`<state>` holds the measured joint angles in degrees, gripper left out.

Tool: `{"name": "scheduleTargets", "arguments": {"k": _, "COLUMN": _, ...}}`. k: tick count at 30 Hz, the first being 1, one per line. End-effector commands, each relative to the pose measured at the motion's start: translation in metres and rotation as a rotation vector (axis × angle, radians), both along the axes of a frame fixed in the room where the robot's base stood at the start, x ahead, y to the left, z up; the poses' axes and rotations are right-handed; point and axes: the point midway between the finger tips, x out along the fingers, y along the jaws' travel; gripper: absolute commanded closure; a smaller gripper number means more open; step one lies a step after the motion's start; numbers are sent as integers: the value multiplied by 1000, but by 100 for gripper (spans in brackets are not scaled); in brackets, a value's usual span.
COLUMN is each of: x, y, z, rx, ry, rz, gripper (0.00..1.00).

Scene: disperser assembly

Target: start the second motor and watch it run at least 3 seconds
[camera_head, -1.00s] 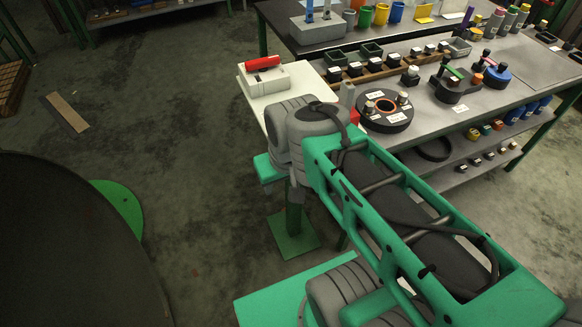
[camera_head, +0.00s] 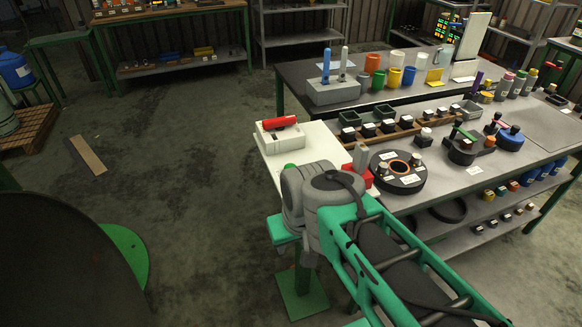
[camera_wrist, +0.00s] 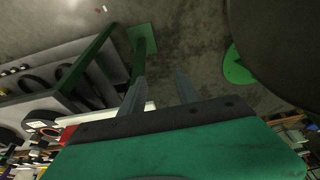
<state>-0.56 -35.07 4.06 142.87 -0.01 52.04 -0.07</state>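My gripper (camera_wrist: 158,90) shows in the wrist view with its two grey fingers apart and nothing between them. Floor and a green table leg lie beyond them. In the head view the fingers are hidden behind my arm. No part is clearly marked as the second motor. Candidates on the grey workbench are a round black unit with an orange ring (camera_head: 398,168), a black unit with a green bar (camera_head: 461,148) and a black unit with a blue round part (camera_head: 510,138). I cannot tell whether any runs.
A white stand (camera_head: 300,150) with a red-handled thing (camera_head: 280,122) stands left of the bench. A red block with a grey upright (camera_head: 358,172) is beside the ringed unit. Behind is a dark table (camera_head: 300,74) with coloured cups.

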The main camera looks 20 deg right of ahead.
Motion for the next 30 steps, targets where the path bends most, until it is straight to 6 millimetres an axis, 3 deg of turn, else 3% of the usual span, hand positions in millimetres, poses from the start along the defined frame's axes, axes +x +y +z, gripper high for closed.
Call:
{"name": "scheduleTargets", "arguments": {"k": 13, "x": 0, "y": 0, "z": 0, "rx": 0, "ry": 0, "rz": 0, "gripper": 100}}
{"name": "scheduleTargets", "arguments": {"k": 30, "x": 0, "y": 0, "z": 0, "rx": 0, "ry": 0, "rz": 0, "gripper": 100}}
